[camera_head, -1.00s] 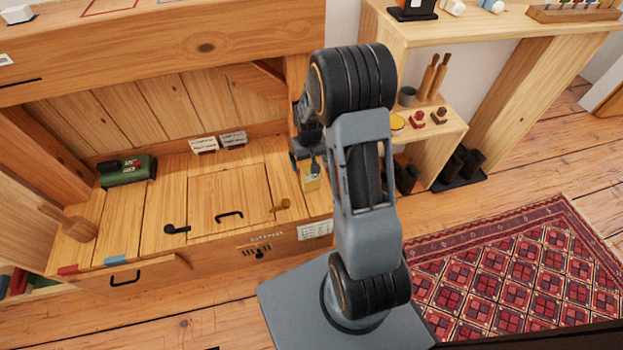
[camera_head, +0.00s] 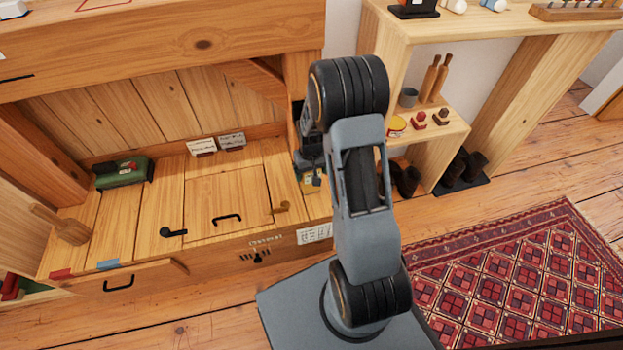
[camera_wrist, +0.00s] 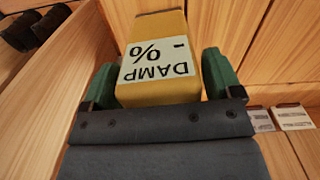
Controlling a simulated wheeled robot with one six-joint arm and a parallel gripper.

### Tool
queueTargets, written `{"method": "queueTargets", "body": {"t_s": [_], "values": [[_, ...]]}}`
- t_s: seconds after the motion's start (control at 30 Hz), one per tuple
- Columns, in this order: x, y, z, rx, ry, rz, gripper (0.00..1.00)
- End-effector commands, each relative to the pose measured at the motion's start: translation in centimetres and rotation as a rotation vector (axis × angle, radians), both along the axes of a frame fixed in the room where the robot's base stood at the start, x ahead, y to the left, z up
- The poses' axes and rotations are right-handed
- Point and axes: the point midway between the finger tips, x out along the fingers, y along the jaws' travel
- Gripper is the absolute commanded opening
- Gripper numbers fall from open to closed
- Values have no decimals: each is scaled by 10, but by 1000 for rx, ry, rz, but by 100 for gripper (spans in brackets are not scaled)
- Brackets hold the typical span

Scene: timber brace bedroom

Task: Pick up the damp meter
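The damp meter (camera_wrist: 157,60) is a yellow block with a pale label reading "DAMP %", upside down in the wrist view. It stands at the right end of the wooden bench top, where its yellow body (camera_head: 309,181) shows partly below my gripper (camera_head: 311,165). In the wrist view my gripper (camera_wrist: 160,82) has its two green fingers spread wide, one on each side of the meter. Little or no gap shows between fingers and meter, and firm contact cannot be made out.
A green device (camera_head: 124,172) and a wooden mallet (camera_head: 62,225) lie at the bench's left. Two small cards (camera_head: 217,144) stand at the back. A side post and the shelf unit (camera_head: 440,135) are close on the right. The middle hatch (camera_head: 226,195) is clear.

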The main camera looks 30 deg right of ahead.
Motion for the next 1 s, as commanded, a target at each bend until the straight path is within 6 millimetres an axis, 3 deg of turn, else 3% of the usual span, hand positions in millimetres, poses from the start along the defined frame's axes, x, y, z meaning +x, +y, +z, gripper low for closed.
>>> {"method": "queueTargets", "body": {"t_s": [0.4,0.77,1.0], "values": [[0,0,0,0,0,0,46],[0,0,8,0,-1,0,46],[-3,5,43,0,-2,3,46]]}}
